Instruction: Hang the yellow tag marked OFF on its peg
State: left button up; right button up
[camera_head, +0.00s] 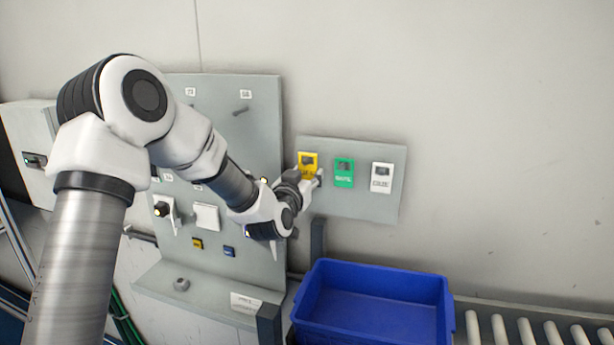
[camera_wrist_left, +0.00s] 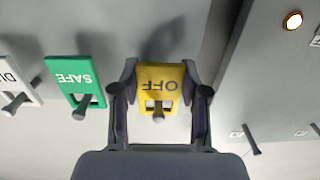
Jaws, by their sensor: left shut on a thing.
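The yellow tag marked OFF (camera_head: 308,160) is at the left end of the small grey tag board (camera_head: 368,208). In the left wrist view the yellow tag (camera_wrist_left: 160,76) appears upside down. My left gripper (camera_head: 306,181) is shut on its side edges, with one finger (camera_wrist_left: 128,75) on each side. A grey peg (camera_wrist_left: 158,113) shows at the tag's slot; whether the tag rests on it I cannot tell. A green SAFE tag (camera_head: 344,172) and a white tag (camera_head: 382,178) hang on pegs to its right. My right gripper is out of view.
A large grey panel (camera_head: 262,115) with pegs, switches and small labels stands left of the tag board. A blue crate (camera_head: 372,275) is below, with a roller conveyor (camera_head: 525,325) at the right. The wall right of the board is clear.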

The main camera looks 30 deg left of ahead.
pick_arm(q)
jog(key=shift+f, duration=0.15)
jog(key=o, duration=1.3)
jog(key=shift+c, duration=0.2)
jog(key=shift+s, duration=0.1)
jog(key=b+v, duration=0.1)
jog(key=v, duration=0.9)
jog(key=shift+a+b, duration=0.1)
jog(key=shift+b, duration=0.2)
